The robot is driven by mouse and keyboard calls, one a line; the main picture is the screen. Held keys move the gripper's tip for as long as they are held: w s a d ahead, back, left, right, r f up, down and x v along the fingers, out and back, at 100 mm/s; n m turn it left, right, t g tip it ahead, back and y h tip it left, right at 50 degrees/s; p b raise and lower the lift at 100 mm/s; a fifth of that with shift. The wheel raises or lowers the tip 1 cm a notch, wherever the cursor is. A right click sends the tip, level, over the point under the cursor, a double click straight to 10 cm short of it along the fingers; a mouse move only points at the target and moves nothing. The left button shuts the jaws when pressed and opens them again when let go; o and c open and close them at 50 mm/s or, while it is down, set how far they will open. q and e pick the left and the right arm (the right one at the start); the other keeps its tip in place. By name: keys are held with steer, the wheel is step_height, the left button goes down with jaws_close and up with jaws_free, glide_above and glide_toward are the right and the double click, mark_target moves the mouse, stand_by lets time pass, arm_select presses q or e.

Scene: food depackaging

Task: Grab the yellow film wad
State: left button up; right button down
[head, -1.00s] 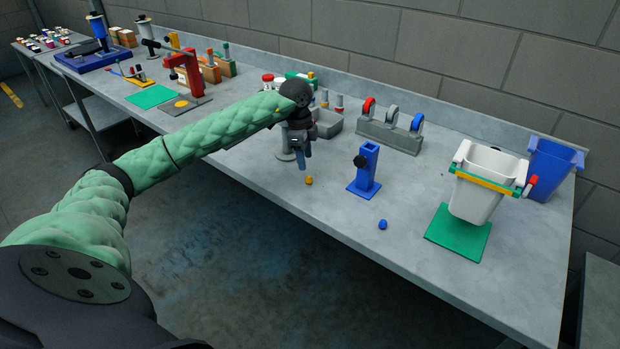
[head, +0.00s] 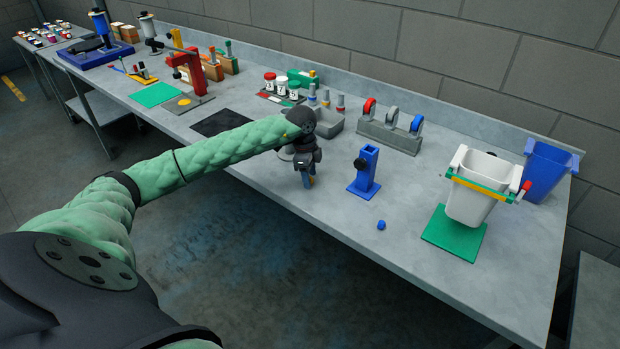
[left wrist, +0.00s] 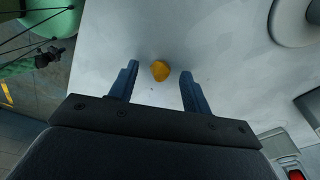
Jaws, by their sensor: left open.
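The yellow film wad (left wrist: 159,71) is a small rounded lump on the grey table. In the left wrist view it lies between the lines of my two blue fingers, near their tips and a little closer to the left one. My left gripper (left wrist: 157,82) is open and empty. In the head view my left gripper (head: 307,183) points down at the table, and the yellow wad (head: 311,181) is mostly hidden behind its fingertips. I cannot tell the exact height of the fingertips above the table. My right gripper does not show.
A small blue wad (head: 381,225) lies to the right on the table. A grey tape holder (head: 388,136) is behind. The table's front edge is close.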

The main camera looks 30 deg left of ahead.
arm_select(q)
steer(key=c, duration=1)
steer(key=shift+c, duration=0.2)
steer(key=shift+r, duration=0.1)
